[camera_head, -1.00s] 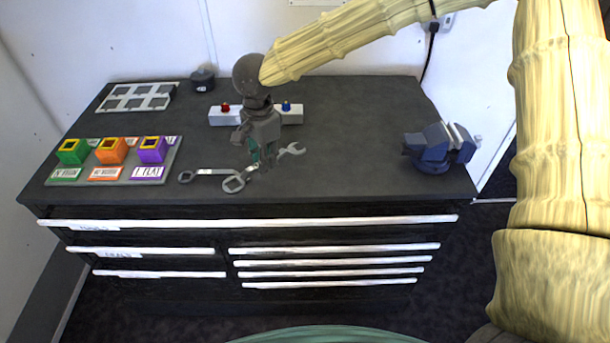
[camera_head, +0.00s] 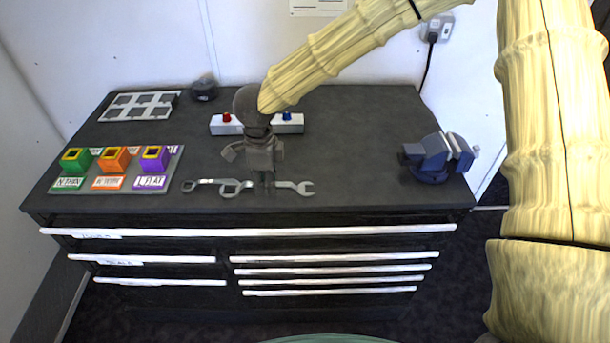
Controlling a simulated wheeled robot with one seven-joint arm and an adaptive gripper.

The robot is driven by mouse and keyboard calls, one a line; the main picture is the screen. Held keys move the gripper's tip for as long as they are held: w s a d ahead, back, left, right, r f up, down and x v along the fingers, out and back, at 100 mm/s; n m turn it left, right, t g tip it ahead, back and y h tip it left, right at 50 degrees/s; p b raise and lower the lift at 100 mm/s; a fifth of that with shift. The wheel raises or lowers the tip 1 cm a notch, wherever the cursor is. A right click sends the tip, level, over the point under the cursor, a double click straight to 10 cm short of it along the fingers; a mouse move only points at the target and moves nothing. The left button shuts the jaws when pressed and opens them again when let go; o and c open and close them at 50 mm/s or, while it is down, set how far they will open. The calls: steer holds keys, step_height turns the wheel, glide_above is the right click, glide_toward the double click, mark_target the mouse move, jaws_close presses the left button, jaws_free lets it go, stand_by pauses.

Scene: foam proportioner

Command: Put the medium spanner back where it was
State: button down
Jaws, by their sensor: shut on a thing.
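My gripper (camera_head: 264,187) points down over the front middle of the workbench and is shut on a grey metal spanner (camera_head: 288,185). This spanner lies left to right in the picture, with its ring end on the left and its open jaw on the right. My fingers hide part of its shaft. I cannot tell whether it touches the bench top. A second grey spanner (camera_head: 203,182) lies just to the left, its right end close to or overlapped by the held spanner's ring end.
The dark workbench (camera_head: 350,150) is clear right of centre. A blue vise (camera_head: 430,158) stands at right. Green, orange and purple blocks sit on a labelled tray (camera_head: 128,188) at left.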

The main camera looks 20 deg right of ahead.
steer(key=w+d+p, duration=0.1)
steer(key=d, duration=0.2)
steer(key=w+d+p, duration=0.1)
steer(key=d, duration=0.2)
steer(key=w+d+f+p, duration=0.1)
steer(key=d, duration=0.3)
steer(key=shift+w+d+p, duration=0.2)
steer(key=shift+d+p, duration=0.15)
steer(key=shift+d, duration=0.1)
step_height(320, 180, down, 3)
steer(key=shift+d+p, duration=0.1)
steer(key=shift+p, duration=0.7)
steer(key=shift+f, duration=0.35)
steer(key=c, duration=1.4)
jaws_free()
steer(key=shift+f, duration=0.1)
